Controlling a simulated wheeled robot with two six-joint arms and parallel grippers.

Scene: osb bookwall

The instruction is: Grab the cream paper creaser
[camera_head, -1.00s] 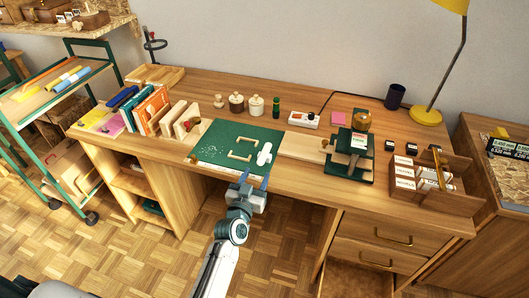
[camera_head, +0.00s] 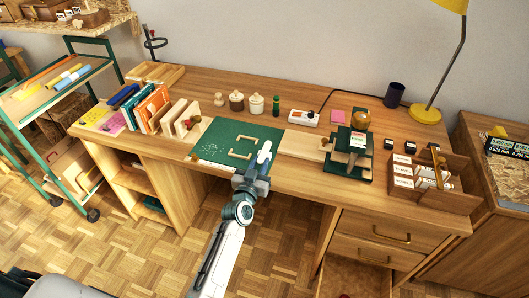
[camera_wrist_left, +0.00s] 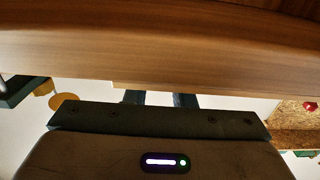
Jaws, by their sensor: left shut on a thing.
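The cream paper creaser (camera_head: 265,151) shows as a small pale, elongated thing at the right side of the green cutting mat (camera_head: 216,154), near the desk's front edge. My left gripper (camera_head: 261,166) reaches in over that edge from below and is shut on the creaser's near end. The fingers hide part of it, and I cannot tell whether it still touches the mat. In the left wrist view the two dark fingers of my left gripper (camera_wrist_left: 158,98) show only in part, and the creaser is hidden. My right gripper is not in view.
A wooden corner-shaped frame (camera_head: 243,149) lies on the mat just left of the creaser. A green press (camera_head: 346,166) stands to the right, beyond a pale board (camera_head: 299,146). Books (camera_head: 150,108) stand at left; jars (camera_head: 256,104) stand behind the mat.

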